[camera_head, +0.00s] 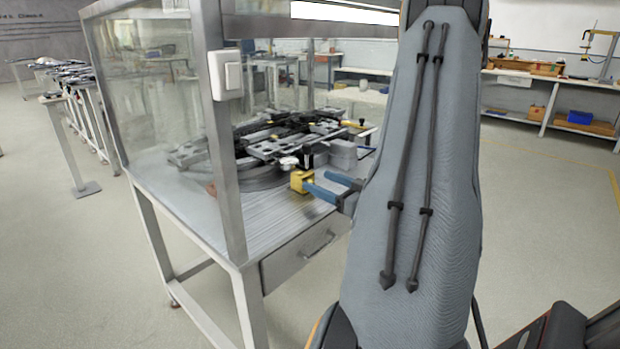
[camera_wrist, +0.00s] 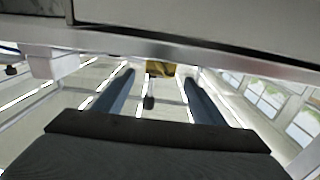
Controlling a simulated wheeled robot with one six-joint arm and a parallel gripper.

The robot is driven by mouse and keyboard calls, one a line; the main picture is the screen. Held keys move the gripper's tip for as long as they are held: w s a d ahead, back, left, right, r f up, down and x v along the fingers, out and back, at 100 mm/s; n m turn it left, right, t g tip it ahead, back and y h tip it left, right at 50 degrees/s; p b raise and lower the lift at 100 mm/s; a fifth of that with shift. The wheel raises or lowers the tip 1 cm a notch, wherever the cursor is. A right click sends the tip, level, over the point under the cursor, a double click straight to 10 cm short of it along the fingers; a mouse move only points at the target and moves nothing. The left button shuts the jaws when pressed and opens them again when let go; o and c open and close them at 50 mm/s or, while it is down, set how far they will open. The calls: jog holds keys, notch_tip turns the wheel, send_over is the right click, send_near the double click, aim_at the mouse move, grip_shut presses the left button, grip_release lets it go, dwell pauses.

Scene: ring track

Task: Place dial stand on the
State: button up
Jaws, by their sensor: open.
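A yellow block (camera_head: 301,182), which may be part of the dial stand, stands near the front edge of the enclosed metal table (camera_head: 275,215). A small round whitish piece (camera_head: 288,162) shows just above and behind it; I cannot tell if they are joined. My gripper (camera_head: 318,184) has two blue fingers apart, reaching in from the right with the tips close to the yellow block. In the wrist view the fingers (camera_wrist: 158,78) are spread, and the yellow block (camera_wrist: 160,68) shows between their tips. Contact cannot be made out.
A grey and black ring track assembly (camera_head: 285,138) fills the table behind the block. A metal corner post (camera_head: 222,130) and glass panel (camera_head: 150,90) close the left side. A drawer (camera_head: 300,255) is below the front edge. Shelves (camera_head: 560,95) stand at the back right.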

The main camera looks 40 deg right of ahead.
jog(key=shift+s+d, duration=0.1)
jog(key=shift+s, duration=1.45)
